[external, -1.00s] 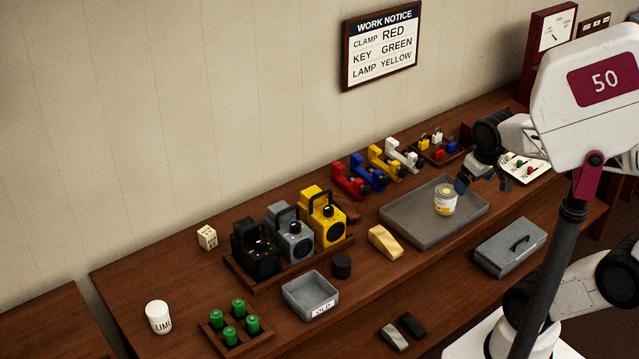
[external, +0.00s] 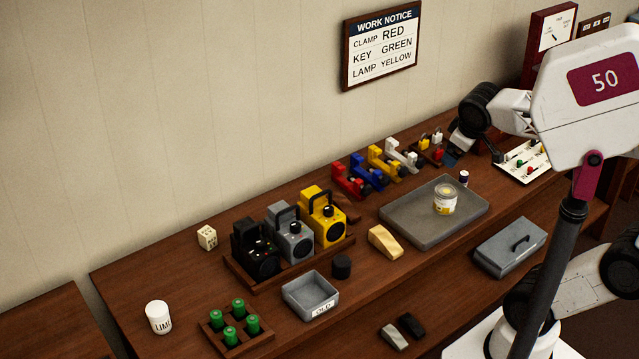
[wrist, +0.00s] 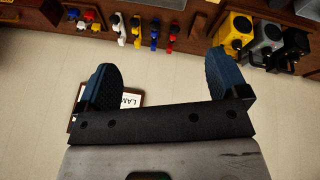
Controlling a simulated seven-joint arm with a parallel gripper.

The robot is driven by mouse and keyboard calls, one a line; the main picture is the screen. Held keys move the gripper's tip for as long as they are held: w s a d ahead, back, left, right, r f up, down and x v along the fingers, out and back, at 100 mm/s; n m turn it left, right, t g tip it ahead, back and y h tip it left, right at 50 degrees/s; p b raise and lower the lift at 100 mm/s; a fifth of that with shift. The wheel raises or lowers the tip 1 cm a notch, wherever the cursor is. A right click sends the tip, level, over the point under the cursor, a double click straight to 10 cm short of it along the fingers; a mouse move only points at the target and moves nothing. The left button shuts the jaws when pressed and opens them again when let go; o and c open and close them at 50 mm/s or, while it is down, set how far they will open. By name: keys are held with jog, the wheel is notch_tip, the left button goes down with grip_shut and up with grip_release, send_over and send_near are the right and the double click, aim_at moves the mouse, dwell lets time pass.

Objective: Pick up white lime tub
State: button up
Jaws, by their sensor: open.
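The white lime tub (external: 158,317) stands upright at the far left of the bench, with dark letters reading "LIM" on its side. My gripper (external: 450,158) is at the right rear of the bench, near the small padlocks, far from the tub. In the wrist view my gripper (wrist: 165,85) shows two blue fingers spread wide with nothing between them. The tub is not visible in the wrist view.
Green batteries in a rack (external: 236,330), a grey bin marked OLD (external: 310,300) and lamps (external: 288,232) stand right of the tub. Coloured clamps (external: 375,168) line the rear.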

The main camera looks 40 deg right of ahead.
jog(key=w+a+n+t+h, duration=0.1)
jog(key=w+a+n+h, duration=0.2)
jog(key=w+a+n, duration=0.9)
jog(key=w+a+f+n+t, duration=0.25)
jog(key=w+a, duration=0.45)
jog(key=a, duration=0.4)
jog(key=w+a+f+n+t, duration=0.1)
jog(key=w+a+f+n, duration=0.2)
jog(key=w+a, duration=0.5)
jog(key=n+t+y, duration=0.4)
jog(key=n, duration=0.9)
send_over(163, 315)
jog(key=w+d, duration=0.2)
jog(key=d, duration=1)
notch_tip(163, 315, down, 14)
jog(key=f, duration=0.1)
jog(key=s+a+f+n+y, duration=0.1)
jog(key=s+a+f, duration=0.1)
jog(key=a, duration=0.1)
jog(key=s+a+f+n+y, duration=0.1)
jog(key=s+a+f+n, duration=0.1)
jog(key=a, duration=0.2)
jog(key=s+a+f+n, duration=0.1)
jog(key=s+a+f, duration=0.1)
jog(key=a, duration=0.2)
jog(key=shift+a+f+t+y, duration=0.2)
jog(key=shift+f+t+y, duration=0.1)
jog(key=shift+y, duration=0.1)
jog(key=shift+w, duration=0.1)
jog(key=shift+x, duration=1.2)
